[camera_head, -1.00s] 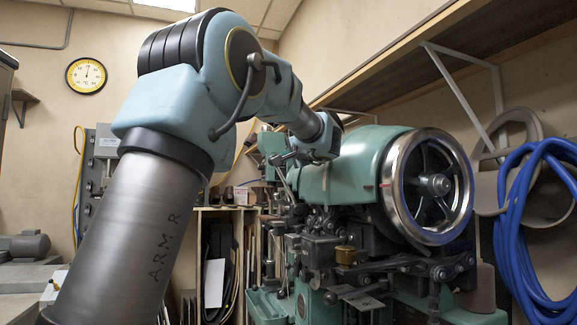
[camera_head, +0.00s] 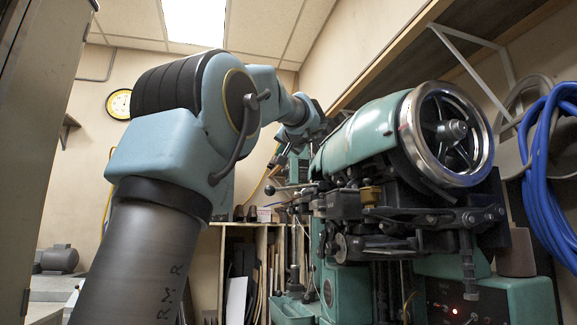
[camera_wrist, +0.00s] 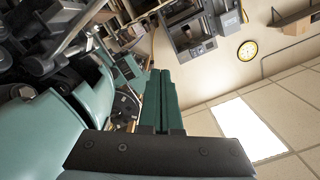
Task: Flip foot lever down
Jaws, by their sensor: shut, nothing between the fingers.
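The sole stitcher (camera_head: 365,135) is a green machine with a large silver handwheel (camera_head: 452,132), right of centre in the head view. A thin lever with a dark ball knob (camera_head: 270,190) sticks out on its left side; I cannot tell whether this is the foot lever, or what position that lever is in. My gripper shows in the wrist view as two long green fingers (camera_wrist: 160,74) pressed together with nothing between them. The machine's green body (camera_wrist: 45,125) lies left of the fingers there. In the head view my wrist is by the machine's far left side and the fingertips are not clear.
A wooden shelf (camera_head: 400,60) runs above the machine. Blue hose (camera_head: 540,180) hangs on the right wall. A wooden rack (camera_head: 255,235) stands left of the machine. A tall grey cabinet (camera_head: 40,110) edges the left. Metal linkages (camera_head: 420,215) crowd the machine's front.

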